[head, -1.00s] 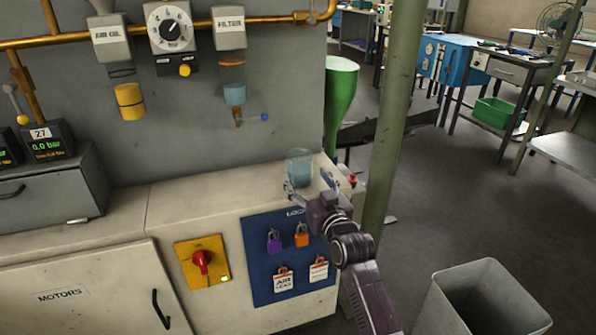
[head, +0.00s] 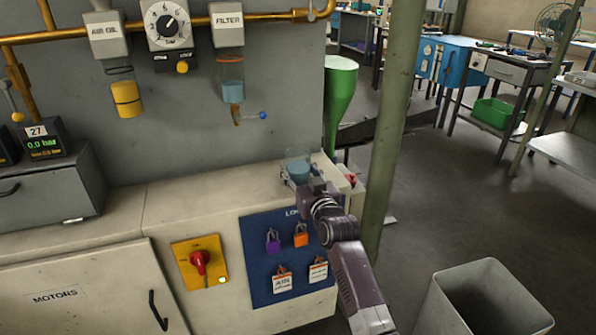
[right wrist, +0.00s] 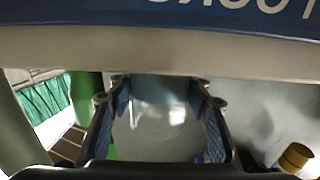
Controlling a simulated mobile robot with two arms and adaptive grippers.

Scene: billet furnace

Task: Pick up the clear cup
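The clear cup (head: 298,168), holding something bluish, stands on the right end of the pale cabinet top. My right gripper (head: 297,181) is at the cup, low over the cabinet top, and partly hides it. In the right wrist view the cup (right wrist: 158,125) lies between the two spread fingers of my right gripper (right wrist: 158,98), with blue pads facing it on both sides. The fingers look open around the cup; firm contact does not show. My left gripper is out of view.
The pale cabinet (head: 180,205) carries a blue lockout board (head: 260,245) and a red switch (head: 200,262) on its front. A green post (head: 391,120) stands right of the cabinet. The filter bowl (head: 233,92) hangs above. A grey bin (head: 440,300) stands at lower right.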

